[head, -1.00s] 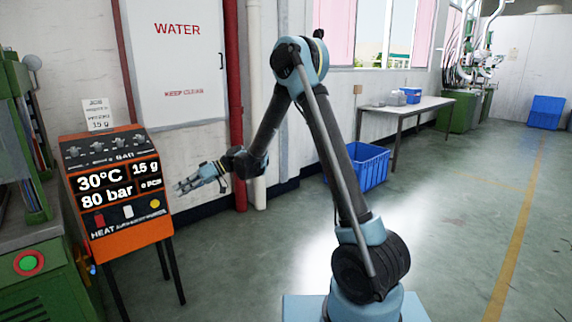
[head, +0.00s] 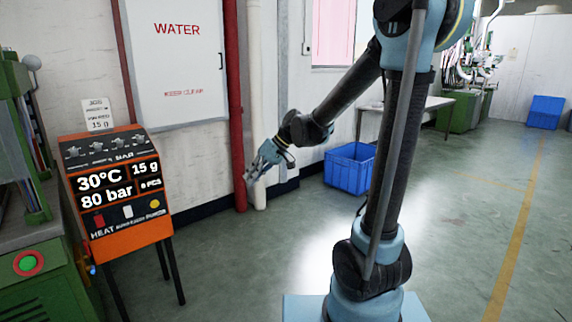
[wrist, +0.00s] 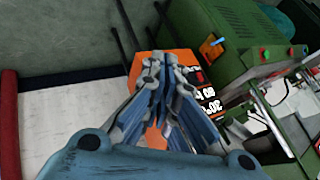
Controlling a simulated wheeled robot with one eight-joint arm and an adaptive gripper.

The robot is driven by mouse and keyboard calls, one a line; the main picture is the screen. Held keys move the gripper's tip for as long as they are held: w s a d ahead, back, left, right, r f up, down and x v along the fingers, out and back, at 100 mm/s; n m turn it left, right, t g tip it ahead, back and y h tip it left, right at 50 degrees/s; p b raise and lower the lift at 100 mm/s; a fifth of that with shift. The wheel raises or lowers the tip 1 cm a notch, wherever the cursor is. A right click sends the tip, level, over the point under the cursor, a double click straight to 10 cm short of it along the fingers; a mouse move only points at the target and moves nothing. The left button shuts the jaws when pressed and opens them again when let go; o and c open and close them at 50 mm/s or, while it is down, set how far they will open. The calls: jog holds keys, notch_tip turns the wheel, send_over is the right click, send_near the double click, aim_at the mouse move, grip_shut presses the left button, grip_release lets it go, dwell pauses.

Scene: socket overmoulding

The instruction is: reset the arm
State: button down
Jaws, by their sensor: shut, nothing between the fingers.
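My arm (head: 396,150) stands raised in the head view, its forearm reaching down and to the left. My gripper (head: 258,170) is at its end, in front of the red and white pipes and to the right of the orange control panel. It is shut and empty, clear of everything around it. In the wrist view my gripper (wrist: 168,75) shows its fingers together, with the orange panel (wrist: 181,62) behind them.
The control panel (head: 117,190) stands on thin legs at the left, beside a green machine (head: 40,285). A blue crate (head: 348,170) sits on the floor near a table (head: 418,106) by the wall.

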jog(key=s+d+f+m+h, duration=0.2)
jog(key=s+d+f, duration=0.1)
jog(key=s+d, duration=0.4)
jog(key=s+d+f+m+t+h, duration=0.1)
jog(key=s+d+f+m+h, duration=0.2)
jog(key=s+d, duration=0.4)
jog(key=s+d+f+m+t+h, duration=0.1)
jog(key=s+d+f+m+h, duration=0.2)
jog(key=d, duration=1.4)
jog(key=s, duration=0.4)
jog(key=shift+f, duration=0.25)
